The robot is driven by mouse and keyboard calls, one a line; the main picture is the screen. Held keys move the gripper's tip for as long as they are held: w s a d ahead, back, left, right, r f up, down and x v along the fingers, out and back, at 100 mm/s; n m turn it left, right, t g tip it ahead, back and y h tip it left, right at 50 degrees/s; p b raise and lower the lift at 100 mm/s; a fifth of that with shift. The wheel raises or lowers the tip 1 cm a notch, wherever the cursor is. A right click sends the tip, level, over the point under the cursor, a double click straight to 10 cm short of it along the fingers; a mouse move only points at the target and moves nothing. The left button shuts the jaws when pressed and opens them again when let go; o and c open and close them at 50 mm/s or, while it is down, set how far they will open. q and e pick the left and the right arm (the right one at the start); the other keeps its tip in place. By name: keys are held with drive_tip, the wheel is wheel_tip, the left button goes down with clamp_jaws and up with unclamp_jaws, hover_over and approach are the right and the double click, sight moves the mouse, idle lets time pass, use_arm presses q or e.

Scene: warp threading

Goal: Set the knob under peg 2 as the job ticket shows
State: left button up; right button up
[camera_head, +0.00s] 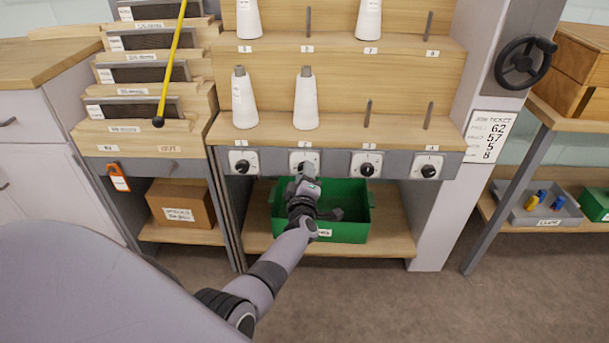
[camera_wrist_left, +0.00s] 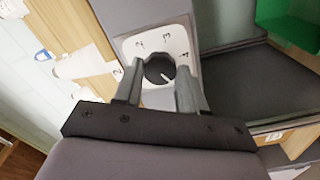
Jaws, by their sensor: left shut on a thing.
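The knob under peg 2 (camera_wrist_left: 158,69) is dark and round on a white numbered dial plate (camera_wrist_left: 180,41); in the head view the plate (camera_head: 304,156) shows above my gripper. My left gripper (camera_head: 304,176) is at this knob, and in the left wrist view its two fingers (camera_wrist_left: 160,88) are shut on the knob from both sides. A short white mark shows on the knob; the figures 2, 3 and 4 are readable on the plate. My right gripper is out of view.
Other knobs sit under pegs 1 (camera_head: 242,166), 3 (camera_head: 367,169) and 4 (camera_head: 429,171). White cones (camera_head: 305,100) stand on the shelf above. A green bin (camera_head: 345,226) is below the knob rail. A black handwheel (camera_head: 522,62) is on the right post.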

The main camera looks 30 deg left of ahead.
use_arm(q)
drive_tip(key=o, duration=1.1)
drive_tip(key=shift+c, duration=0.2)
drive_tip(key=p+v, duration=0.4)
drive_tip(key=v, duration=0.3)
drive_tip(key=shift+p, duration=0.3)
